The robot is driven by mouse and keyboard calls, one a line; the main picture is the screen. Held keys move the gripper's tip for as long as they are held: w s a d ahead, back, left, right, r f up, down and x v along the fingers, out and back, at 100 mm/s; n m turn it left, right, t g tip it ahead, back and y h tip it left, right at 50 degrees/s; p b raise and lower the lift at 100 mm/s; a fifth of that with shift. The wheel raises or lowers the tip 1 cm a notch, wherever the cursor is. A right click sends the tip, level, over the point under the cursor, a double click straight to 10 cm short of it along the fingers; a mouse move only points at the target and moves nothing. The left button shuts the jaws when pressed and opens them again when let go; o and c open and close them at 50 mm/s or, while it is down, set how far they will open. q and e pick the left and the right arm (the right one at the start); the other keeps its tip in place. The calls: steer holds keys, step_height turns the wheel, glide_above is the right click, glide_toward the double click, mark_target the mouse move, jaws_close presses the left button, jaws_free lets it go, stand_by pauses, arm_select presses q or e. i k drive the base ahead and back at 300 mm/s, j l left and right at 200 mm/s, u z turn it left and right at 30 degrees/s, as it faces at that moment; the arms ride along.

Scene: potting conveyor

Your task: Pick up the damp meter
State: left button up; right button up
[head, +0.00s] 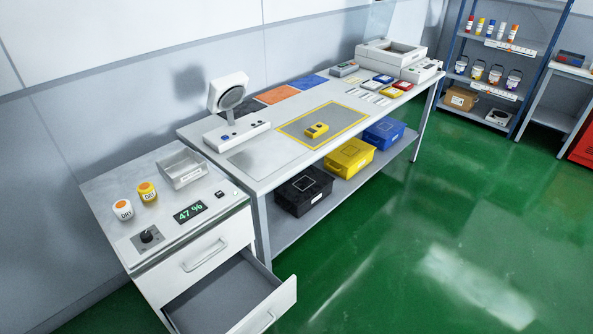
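A small yellow handheld device with a dark patch, which looks like the damp meter (317,130), lies on the long white table. It is inside a yellow-outlined rectangle (289,131) on the tabletop. Nothing covers it and nothing touches it from above. Its markings are too small to read. Neither of my grippers shows in the head view.
A near cabinet (108,186) carries two "DRY" jars, a knob, a "47 %" display (190,212) and an open-topped holder (182,167). Its lower drawer (262,315) stands open. Black, yellow and blue bins sit under the long table (240,163). Green floor is clear at right.

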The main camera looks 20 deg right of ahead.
mark_target(318, 128)
steer(key=i+l+u, duration=0.15)
steer(key=u, duration=0.2)
steer(key=l+u, duration=0.35)
steer(key=i+l+u, duration=0.15)
steer(key=u, duration=0.2)
steer(key=l+u, duration=0.3)
steer(key=l, duration=0.85)
steer(key=i+l+u, duration=0.1)
steer(key=l, duration=1.05)
